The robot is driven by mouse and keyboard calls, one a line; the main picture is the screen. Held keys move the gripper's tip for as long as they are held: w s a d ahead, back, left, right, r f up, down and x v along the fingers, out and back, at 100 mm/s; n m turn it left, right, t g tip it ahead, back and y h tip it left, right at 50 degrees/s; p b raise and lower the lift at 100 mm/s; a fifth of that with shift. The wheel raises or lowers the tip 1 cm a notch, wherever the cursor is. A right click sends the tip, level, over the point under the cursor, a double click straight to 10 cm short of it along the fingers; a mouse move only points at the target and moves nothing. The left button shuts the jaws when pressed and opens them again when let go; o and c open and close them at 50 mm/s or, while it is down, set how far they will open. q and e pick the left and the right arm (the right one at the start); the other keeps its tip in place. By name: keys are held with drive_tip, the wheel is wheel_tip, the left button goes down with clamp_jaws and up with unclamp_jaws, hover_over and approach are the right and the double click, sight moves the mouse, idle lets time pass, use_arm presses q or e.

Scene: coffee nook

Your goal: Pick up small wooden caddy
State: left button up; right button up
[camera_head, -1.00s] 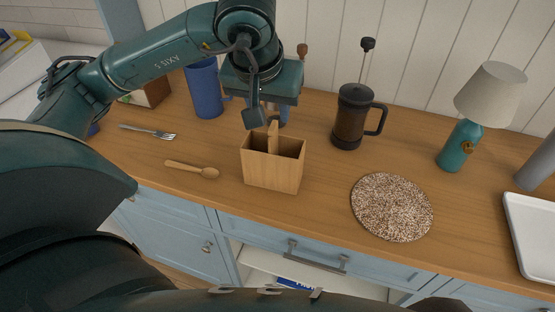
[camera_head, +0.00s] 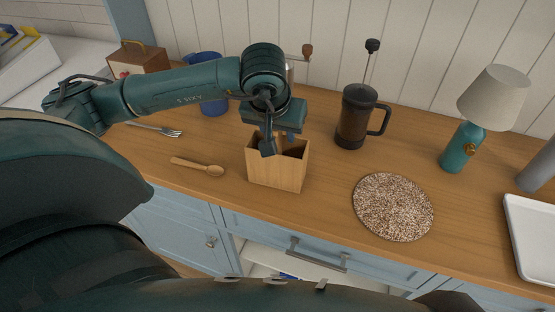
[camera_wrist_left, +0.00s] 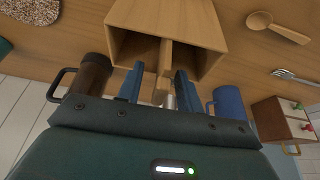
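The small wooden caddy (camera_head: 277,172), an open light-wood box with a central upright handle, stands on the wooden counter in the head view. It also shows at the top of the left wrist view (camera_wrist_left: 190,22). My left gripper (camera_head: 281,141) is over the caddy, pointing down. In the left wrist view its two blue fingers (camera_wrist_left: 158,82) are spread, one on each side of the caddy's handle (camera_wrist_left: 165,57), with gaps visible. The arm partly hides the handle in the head view. My right gripper is not in view.
A wooden spoon (camera_head: 198,167) and fork (camera_head: 156,129) lie left of the caddy. A blue pitcher (camera_head: 213,103) stands behind left, a French press (camera_head: 353,118) behind right. A speckled round mat (camera_head: 393,207) and teal lamp (camera_head: 463,146) are further right. The counter's front edge is close.

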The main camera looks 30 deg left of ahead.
use_arm(q)
clamp_jaws()
idle(0.6)
